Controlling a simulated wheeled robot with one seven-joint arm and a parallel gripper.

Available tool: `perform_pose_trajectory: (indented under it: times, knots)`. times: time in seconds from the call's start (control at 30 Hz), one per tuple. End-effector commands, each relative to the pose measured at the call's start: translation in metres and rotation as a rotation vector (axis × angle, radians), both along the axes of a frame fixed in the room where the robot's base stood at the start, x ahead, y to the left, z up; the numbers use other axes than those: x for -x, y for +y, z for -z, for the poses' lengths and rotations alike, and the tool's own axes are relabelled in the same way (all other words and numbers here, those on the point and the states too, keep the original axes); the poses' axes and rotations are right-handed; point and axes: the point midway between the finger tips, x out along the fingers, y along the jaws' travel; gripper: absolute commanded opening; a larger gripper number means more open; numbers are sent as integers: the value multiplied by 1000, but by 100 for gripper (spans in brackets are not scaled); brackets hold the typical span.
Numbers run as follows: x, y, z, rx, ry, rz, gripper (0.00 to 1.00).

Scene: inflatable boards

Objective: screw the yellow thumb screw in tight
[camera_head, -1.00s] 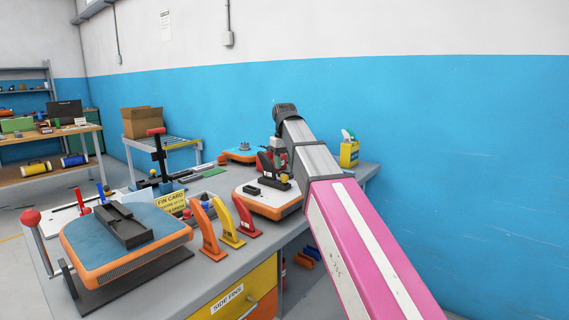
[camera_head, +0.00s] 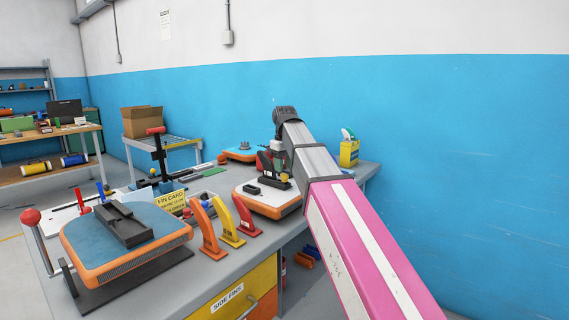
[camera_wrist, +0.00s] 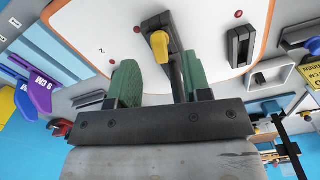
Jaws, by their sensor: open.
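The yellow thumb screw (camera_wrist: 160,45) shows in the wrist view on the end of a dark fin or bar (camera_wrist: 174,62) over the white board (camera_wrist: 105,30). My gripper (camera_wrist: 157,72) is open, with one green-padded finger on each side of the screw. I see no clear contact, and the screw's thread is hidden. In the head view the screw (camera_head: 284,177) is a small yellow spot above the white, orange-edged board (camera_head: 262,200). My gripper there is partly hidden among dark parts at the arm's end.
Orange (camera_head: 206,228), yellow (camera_head: 228,222) and red (camera_head: 246,216) fins stand along the bench's front edge. A blue-topped board (camera_head: 150,222) lies left in a fixture with a red-knobbed lever (camera_head: 31,218). A yellow container (camera_head: 349,152) stands at the back right, by the blue wall.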

Motion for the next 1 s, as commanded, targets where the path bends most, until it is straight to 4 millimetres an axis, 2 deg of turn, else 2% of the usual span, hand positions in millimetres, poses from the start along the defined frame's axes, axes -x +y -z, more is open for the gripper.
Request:
perform_pose_trajectory:
  times: [1.0]
  knots:
    - [0,0,39,-1,-1,0,44]
